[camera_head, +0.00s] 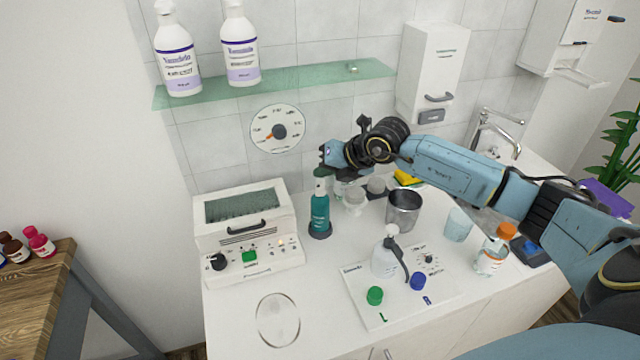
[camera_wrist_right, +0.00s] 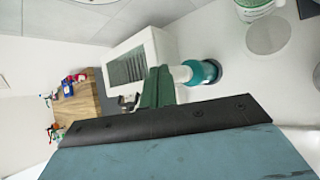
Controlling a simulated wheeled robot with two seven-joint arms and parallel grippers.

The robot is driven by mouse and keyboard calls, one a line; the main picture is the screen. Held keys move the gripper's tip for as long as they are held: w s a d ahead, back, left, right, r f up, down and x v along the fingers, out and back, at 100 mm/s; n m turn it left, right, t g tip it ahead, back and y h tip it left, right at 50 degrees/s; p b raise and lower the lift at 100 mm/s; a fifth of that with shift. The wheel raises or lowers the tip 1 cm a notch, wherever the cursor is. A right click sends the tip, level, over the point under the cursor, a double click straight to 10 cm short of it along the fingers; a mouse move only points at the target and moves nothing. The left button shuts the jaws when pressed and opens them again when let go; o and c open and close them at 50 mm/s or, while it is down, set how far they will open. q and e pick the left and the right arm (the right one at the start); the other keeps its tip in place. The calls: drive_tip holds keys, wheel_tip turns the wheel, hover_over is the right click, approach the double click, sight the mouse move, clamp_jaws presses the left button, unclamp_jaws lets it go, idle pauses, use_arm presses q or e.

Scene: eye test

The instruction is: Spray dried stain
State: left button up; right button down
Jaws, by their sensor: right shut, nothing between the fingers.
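A teal spray bottle (camera_head: 320,213) with a white neck and dark green top stands upright on the counter, right of the white boxy machine. It also shows in the right wrist view (camera_wrist_right: 205,73), lying sideways in that picture. My right gripper (camera_head: 327,162) is shut and empty, just above the bottle's top; I cannot tell whether they touch. A pale oval patch (camera_head: 268,340) with a thin greenish mark inside lies on the counter in front of the machine; I cannot tell whether this is the stain. My left gripper is not in view.
The white machine (camera_head: 248,262) stands at left. A glass shelf (camera_head: 310,78) holds two bottles above. Counter around the oval is clear.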

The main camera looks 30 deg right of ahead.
drive_tip(key=shift+f+b, duration=0.35)
drive_tip(key=shift+f, duration=0.25)
idle(0.3)
drive_tip(key=shift+r, duration=0.1)
drive_tip(key=shift+r+p, duration=0.75)
drive_tip(key=shift+r, duration=0.3)
wheel_tip(320, 180, up, 6)
drive_tip(key=p, duration=0.4)
idle(2.3)
